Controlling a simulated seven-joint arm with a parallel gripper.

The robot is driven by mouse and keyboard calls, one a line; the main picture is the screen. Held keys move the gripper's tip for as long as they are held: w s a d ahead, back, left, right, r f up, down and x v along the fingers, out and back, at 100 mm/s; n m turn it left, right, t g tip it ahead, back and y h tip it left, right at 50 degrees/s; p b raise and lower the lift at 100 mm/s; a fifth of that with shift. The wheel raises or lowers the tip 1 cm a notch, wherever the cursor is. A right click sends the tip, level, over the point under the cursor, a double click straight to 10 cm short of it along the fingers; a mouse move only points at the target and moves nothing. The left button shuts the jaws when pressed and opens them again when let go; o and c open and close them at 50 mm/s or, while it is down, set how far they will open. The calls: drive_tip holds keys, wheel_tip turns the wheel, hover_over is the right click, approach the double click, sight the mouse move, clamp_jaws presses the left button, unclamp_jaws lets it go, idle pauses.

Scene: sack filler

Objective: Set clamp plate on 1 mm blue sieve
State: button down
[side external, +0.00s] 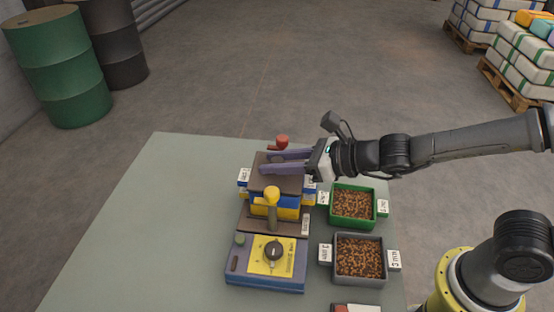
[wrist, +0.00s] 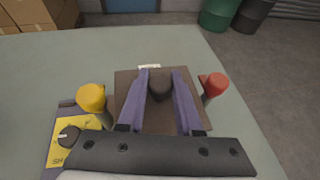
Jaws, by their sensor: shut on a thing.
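The clamp plate (side external: 262,182) is a dark brown square with a dark knob (wrist: 160,86) in its middle. In the wrist view the plate (wrist: 160,120) lies beneath my fingers. My gripper (side external: 275,160) has purple fingers and is shut on the plate's knob; it also shows in the wrist view (wrist: 161,72). The plate is over the sieve stack on the shaker. A blue layer (side external: 288,213) and a yellow layer (side external: 260,210) show below it. I cannot tell whether the plate touches the stack, and its underside is hidden.
A yellow-topped post (side external: 271,194) and a red-topped one (side external: 282,141) flank the stack. The shaker's dial panel (side external: 272,256) is in front. A green tray (side external: 374,207) and a grey tray (side external: 358,283) of brown pellets stand to the right. The table's left side (side external: 160,220) is clear.

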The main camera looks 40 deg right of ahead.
drive_tip(key=shift+f, duration=0.35)
idle(0.9)
drive_tip(key=c, duration=0.5)
unclamp_jaws()
drive_tip(key=shift+f, duration=0.1)
drive_tip(key=o, duration=0.4)
drive_tip(key=shift+r, duration=4)
